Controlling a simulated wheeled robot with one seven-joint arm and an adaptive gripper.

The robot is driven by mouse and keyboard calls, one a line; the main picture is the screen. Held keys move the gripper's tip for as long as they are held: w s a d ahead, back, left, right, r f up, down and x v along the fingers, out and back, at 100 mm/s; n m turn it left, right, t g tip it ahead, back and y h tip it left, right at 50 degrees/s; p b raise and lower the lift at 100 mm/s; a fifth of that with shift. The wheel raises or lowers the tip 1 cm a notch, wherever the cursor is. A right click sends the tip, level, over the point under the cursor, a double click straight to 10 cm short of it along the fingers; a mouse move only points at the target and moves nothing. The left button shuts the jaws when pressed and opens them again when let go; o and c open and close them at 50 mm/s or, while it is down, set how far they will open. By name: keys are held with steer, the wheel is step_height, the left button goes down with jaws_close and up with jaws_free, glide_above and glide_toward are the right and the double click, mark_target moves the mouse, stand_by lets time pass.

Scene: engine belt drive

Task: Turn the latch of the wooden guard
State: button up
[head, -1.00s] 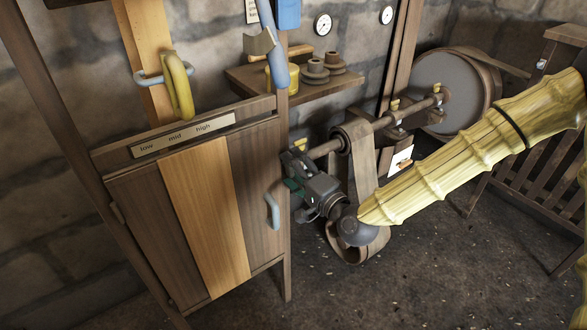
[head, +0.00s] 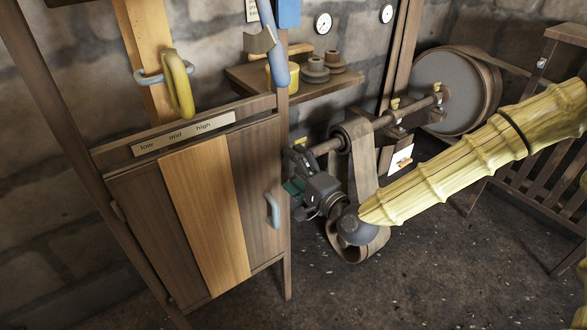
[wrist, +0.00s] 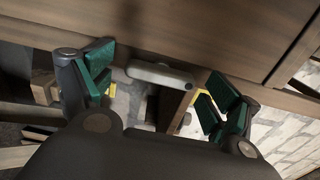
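The wooden guard (head: 150,235) is a brown panelled front with a lighter middle board, at the left in the head view. A blue-grey latch handle (head: 272,211) hangs upright near its right edge. My gripper (head: 292,188) is just right of the guard's right post, close to the latch, with teal finger pads. In the wrist view my gripper (wrist: 158,88) is open. A rounded grey bar (wrist: 160,75), seemingly the latch, lies between the fingers against the wood, with gaps on both sides. Whether any finger touches it I cannot tell.
A plate marked low, mid, high (head: 184,134) tops the guard, below a yellow-handled lever (head: 179,85). A shelf (head: 330,88) with spools is above my gripper. A belt and shaft (head: 355,145) stand behind my arm. A slatted wooden frame (head: 520,170) is at the right.

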stand_by(0.3)
steer(key=v, duration=1.2)
steer(key=shift+w, duration=0.1)
